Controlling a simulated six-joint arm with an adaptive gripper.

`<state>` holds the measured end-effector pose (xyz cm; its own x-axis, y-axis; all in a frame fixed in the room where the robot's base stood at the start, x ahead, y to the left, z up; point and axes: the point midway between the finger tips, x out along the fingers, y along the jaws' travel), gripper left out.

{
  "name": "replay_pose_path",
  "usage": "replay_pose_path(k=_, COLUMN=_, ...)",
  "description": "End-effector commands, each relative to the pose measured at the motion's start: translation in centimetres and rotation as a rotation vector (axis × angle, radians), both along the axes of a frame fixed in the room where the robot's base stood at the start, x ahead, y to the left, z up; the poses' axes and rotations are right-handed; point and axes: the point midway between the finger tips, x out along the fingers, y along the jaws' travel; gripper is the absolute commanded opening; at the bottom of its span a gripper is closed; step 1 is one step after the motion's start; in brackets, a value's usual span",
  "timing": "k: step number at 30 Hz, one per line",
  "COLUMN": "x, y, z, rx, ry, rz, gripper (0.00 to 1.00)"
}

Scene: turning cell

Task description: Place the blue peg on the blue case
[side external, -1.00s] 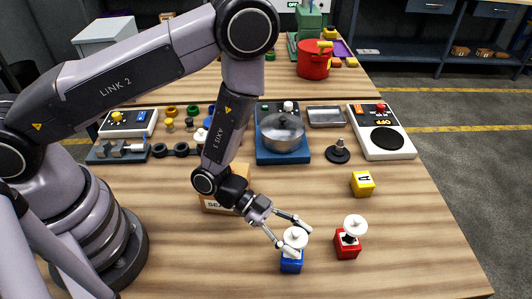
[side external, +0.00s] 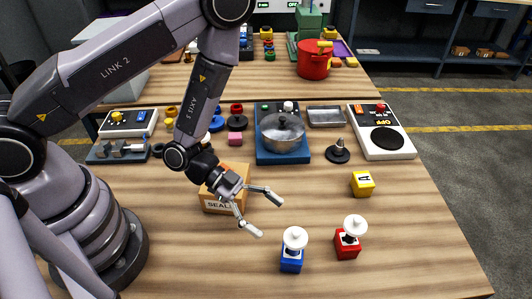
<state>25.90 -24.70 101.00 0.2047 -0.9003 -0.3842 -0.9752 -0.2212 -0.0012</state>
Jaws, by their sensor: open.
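The blue case (side external: 291,262) stands on the near part of the wooden table. A peg with a round white top (side external: 295,238) stands upright on it; its stem is mostly hidden under the top, so I cannot tell its colour for sure. My gripper (side external: 268,217) is open and empty. Its two fingers are spread above the table, up and to the left of the blue case, clear of the peg.
A red case (side external: 346,248) with another white-topped peg stands right of the blue case. A yellow lettered cube (side external: 362,184) lies behind it. A cardboard box (side external: 222,203) sits behind my gripper. A pot (side external: 282,132) stands farther back. The table's right front is clear.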

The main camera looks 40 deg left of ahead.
Motion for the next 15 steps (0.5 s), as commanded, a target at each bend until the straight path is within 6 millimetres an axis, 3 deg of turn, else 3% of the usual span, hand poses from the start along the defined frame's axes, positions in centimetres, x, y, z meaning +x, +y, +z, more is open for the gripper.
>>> replay_pose_path(k=4, x=1.2, y=1.0, z=1.0, rx=0.051, ry=-0.029, rz=0.015, gripper=0.73)
replay_pose_path(k=8, x=4.9, y=3.1, z=3.4, rx=0.206, ry=-0.088, rz=0.087, gripper=0.73)
replay_pose_path(k=12, x=9.3, y=7.9, z=8.1, rx=0.423, ry=-0.118, rz=0.274, gripper=0.73)
replay_pose_path(k=15, x=10.8, y=12.1, z=12.4, rx=0.540, ry=-0.096, rz=0.450, gripper=0.73)
